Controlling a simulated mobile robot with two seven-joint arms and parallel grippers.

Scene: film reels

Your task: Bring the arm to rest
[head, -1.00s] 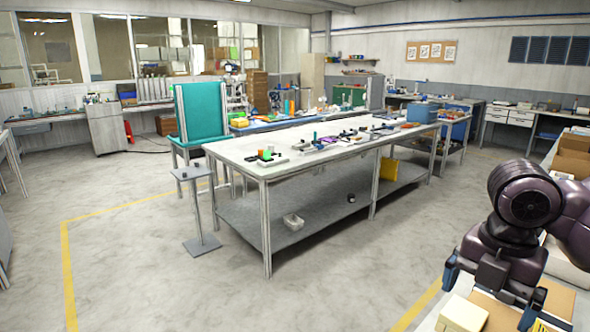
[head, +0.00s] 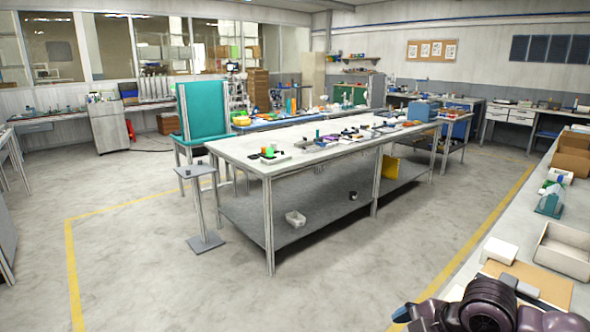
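My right arm, dark purple and black, shows low at the bottom right, cut off by the picture's lower edge. Of its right gripper (head: 403,312) only a small blue part shows at the lower edge. Whether the fingers are open or shut is hidden, and I see nothing held. The arm is in front of the near end of the right-hand bench (head: 477,258). My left gripper and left arm are not in view.
On the right-hand bench are an empty beige bin (head: 566,252), a flat brown cardboard piece (head: 527,283), a white box (head: 499,251) and a teal bottle-like item (head: 549,199). A long grey worktable (head: 232,148) stands mid-room. Open floor (head: 365,270) lies between it and the bench.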

